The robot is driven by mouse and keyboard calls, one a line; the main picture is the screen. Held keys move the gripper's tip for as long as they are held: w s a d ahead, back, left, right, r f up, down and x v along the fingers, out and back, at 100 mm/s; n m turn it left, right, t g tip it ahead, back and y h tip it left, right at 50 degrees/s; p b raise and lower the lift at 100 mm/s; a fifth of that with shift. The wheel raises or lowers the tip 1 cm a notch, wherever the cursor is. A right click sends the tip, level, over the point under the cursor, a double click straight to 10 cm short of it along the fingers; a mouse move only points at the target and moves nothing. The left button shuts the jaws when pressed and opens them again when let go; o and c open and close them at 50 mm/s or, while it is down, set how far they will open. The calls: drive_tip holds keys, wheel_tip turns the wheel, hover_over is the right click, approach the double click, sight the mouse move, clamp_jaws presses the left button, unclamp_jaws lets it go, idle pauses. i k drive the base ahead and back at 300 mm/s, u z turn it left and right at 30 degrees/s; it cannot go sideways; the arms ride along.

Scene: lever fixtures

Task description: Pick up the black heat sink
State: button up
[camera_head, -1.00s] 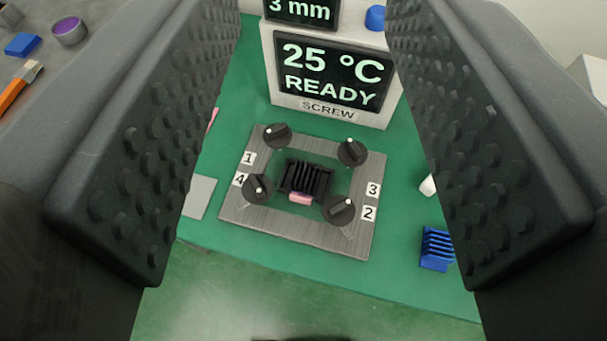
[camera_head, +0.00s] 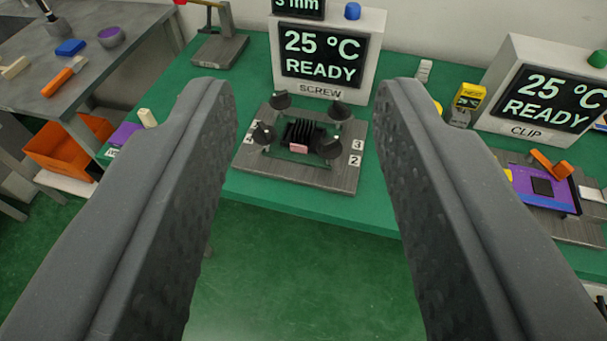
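The black heat sink (camera_head: 303,134) is a small finned block on a grey metal plate (camera_head: 250,165) at the middle of the view. A pink piece (camera_head: 298,148) shows at its near edge. Several black knobs stand around it at the plate's corners, close to the block. My gripper (camera_head: 307,95) is open and empty. Its two dark, studded fingers frame the plate left and right, with the heat sink between them in the picture. I cannot tell how far off the heat sink is, but no finger touches it.
A SCREW display (camera_head: 325,60) reading 25 °C READY stands behind the plate. At right are a CLIP display (camera_head: 545,90) and a purple fixture (camera_head: 540,188) with an orange lever. A grey table (camera_head: 95,85) and an orange bin (camera_head: 65,152) are at left. Green floor lies in front.

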sight(298, 134)
drive_tip(key=k, duration=0.9)
drive_tip(key=u, duration=1.35)
drive_tip(key=i, duration=2.1)
drive_tip(key=z, duration=1.4)
